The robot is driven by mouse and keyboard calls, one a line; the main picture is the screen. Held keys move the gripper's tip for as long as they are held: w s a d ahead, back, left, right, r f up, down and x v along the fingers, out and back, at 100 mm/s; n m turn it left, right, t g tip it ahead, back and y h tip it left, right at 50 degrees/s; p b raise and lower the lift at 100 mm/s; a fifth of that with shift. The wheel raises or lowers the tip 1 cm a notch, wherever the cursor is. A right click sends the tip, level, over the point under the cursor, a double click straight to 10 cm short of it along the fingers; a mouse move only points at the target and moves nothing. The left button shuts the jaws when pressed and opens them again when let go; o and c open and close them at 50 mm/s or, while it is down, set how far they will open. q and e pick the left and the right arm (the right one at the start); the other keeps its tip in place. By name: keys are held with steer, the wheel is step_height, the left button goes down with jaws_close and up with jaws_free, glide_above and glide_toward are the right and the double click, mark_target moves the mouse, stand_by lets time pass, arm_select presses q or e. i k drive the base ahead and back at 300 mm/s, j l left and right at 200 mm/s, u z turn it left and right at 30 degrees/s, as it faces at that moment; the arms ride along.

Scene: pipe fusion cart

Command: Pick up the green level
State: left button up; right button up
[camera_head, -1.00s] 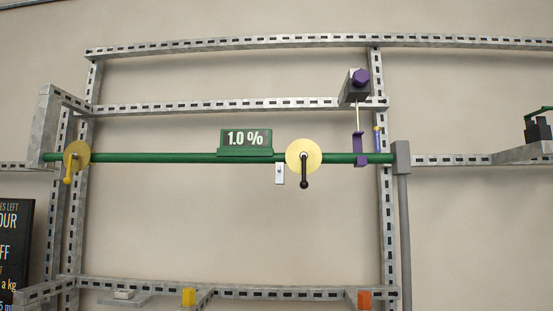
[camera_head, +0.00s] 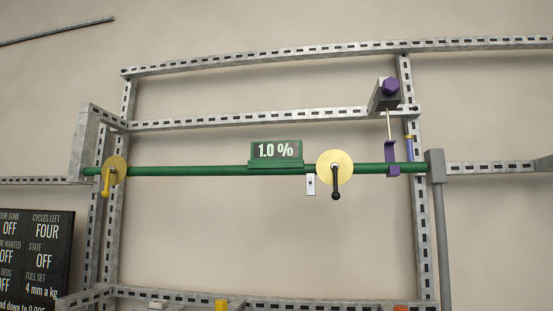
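The green level (camera_head: 276,153) is a small green box with a dark face reading "1.0 %". It sits upright on top of the long green pipe (camera_head: 215,171), a little left of the right-hand yellow disc. The pipe runs nearly level across the metal frame, tilted slightly in the picture. Neither of my grippers shows in the head view.
Yellow discs with handles sit on the pipe at left (camera_head: 114,170) and right (camera_head: 335,168). A purple hook (camera_head: 391,157) hangs from a purple-knobbed clamp (camera_head: 389,87). A dark text board (camera_head: 37,262) stands at lower left. The space above the level is clear up to a slotted rail.

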mark_target(280, 154)
steer(key=i+j+z, duration=0.1)
steer(key=z, duration=0.3)
steer(key=i+j+z, duration=0.15)
steer(key=z, duration=0.25)
steer(key=i+j+z, duration=0.15)
steer(key=z, duration=0.3)
